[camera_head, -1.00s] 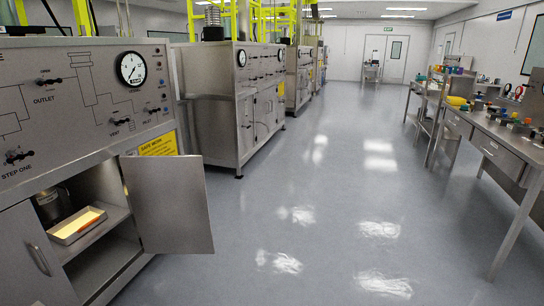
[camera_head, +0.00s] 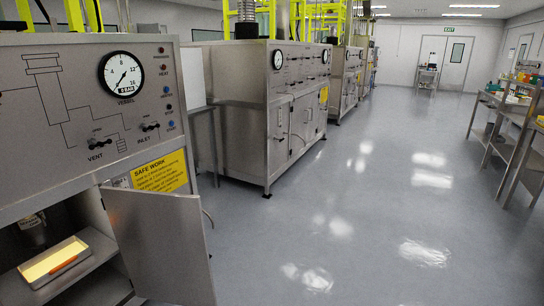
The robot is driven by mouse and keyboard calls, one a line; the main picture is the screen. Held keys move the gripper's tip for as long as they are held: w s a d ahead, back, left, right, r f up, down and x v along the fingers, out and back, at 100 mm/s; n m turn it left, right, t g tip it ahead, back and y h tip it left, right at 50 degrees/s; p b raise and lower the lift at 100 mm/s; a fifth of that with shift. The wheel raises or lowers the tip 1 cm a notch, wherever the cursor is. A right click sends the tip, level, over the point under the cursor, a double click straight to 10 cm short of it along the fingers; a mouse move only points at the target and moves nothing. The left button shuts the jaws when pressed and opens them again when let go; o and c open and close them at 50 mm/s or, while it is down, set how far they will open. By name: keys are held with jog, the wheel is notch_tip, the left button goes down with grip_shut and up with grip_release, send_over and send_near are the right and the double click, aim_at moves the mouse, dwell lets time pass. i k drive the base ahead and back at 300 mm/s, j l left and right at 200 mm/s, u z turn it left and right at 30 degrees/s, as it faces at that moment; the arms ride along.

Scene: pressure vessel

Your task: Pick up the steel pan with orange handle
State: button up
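The steel pan (camera_head: 40,272) is a shallow rectangular tray with a pale yellow, glowing-looking inside and an orange strip, likely its handle (camera_head: 64,265), along its right part. It lies on a shelf inside the open lower cabinet of the near steel console (camera_head: 55,165), at the lower left. A dark cylindrical fitting (camera_head: 33,230) is above and behind it. My gripper is not in view.
The cabinet door (camera_head: 163,248) stands open to the right of the pan, sticking out over the floor. Another steel console (camera_head: 262,120) stands behind. Benches (camera_head: 510,105) line the right side. The middle floor (camera_head: 350,220) is clear.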

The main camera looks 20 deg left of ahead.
aim_at(39, 271)
jog(key=i+j+u, duration=0.1)
jog(key=i+u, duration=0.15)
jog(key=u, duration=0.15)
jog(key=i+u, duration=0.55)
jog(key=u, duration=0.25)
jog(key=i+l+u, duration=0.1)
jog(key=i+u, duration=0.15)
jog(key=u, duration=0.15)
jog(key=i+u, duration=0.55)
jog(key=k+l, duration=0.05)
